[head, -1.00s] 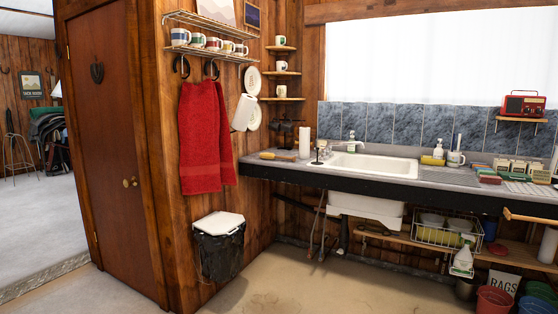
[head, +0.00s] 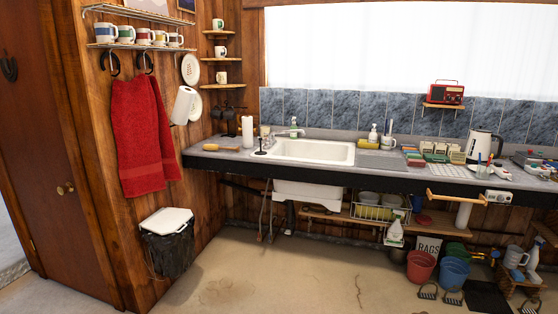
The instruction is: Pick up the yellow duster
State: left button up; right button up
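I cannot pick out a yellow duster for certain. A small yellow-orange thing (head: 212,147) lies on the left end of the counter and looks like a brush or rolled item with a handle. Something yellow (head: 372,212) also shows in the wire rack (head: 380,218) under the counter, too small to identify. Neither of my grippers is in view.
The long counter (head: 225,160) holds a white sink (head: 310,150), a kettle (head: 484,146) and several small things. A lidded bin (head: 168,240) stands at the left wall. Red (head: 420,266) and blue (head: 453,271) buckets stand at the right. The floor (head: 290,270) before the sink is clear.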

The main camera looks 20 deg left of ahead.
aim_at(208, 148)
jog(key=u, duration=0.1)
jog(key=i, duration=1.55)
jog(key=u, duration=0.5)
jog(key=i, duration=2.05)
jog(key=u, duration=0.55)
jog(key=i, duration=1.25)
jog(key=u, duration=0.1)
